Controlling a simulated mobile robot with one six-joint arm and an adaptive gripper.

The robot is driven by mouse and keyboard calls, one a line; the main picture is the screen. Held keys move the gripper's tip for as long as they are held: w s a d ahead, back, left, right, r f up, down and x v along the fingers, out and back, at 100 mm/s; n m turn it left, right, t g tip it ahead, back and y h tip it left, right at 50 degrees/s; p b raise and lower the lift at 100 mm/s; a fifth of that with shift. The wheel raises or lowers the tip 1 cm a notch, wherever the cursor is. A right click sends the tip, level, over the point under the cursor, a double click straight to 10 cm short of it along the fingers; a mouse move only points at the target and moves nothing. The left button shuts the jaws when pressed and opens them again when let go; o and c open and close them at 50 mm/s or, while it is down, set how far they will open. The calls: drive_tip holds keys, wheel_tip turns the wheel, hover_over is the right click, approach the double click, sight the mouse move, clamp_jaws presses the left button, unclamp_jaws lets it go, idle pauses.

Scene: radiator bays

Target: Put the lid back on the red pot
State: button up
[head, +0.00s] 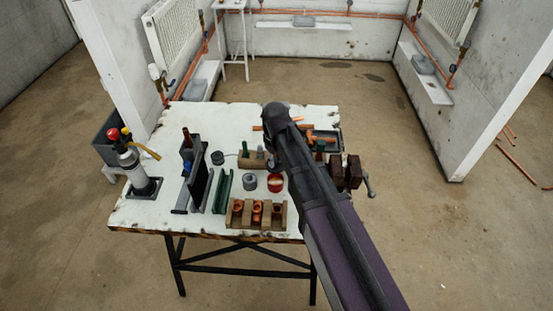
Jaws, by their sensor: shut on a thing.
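The red pot (275,183) stands on the white worktable, right of a grey round tin. Its top looks pale, with a red rim, and I see no lid on it. My gripper (273,156) is above and just behind the pot, at the end of my dark arm. It is small, dark and partly hidden by my own wrist. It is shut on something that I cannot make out. I cannot pick out the lid anywhere on the table.
The white worktable (140,212) also holds a wooden block with copper fittings (257,213), a grey tin (249,181), a green channel (222,191), a gas torch (133,167) at left and a vice (347,173) at right. Copper pipe pieces lie behind my wrist.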

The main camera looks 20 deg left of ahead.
drive_tip(key=shift+f, duration=0.1)
drive_tip(key=shift+f+b, duration=3.05)
drive_tip(key=shift+b, duration=0.1)
drive_tip(key=shift+f, duration=0.2)
idle(0.6)
drive_tip(key=o, duration=0.9)
drive_tip(key=o, duration=0.4)
drive_tip(key=shift+r, duration=0.15)
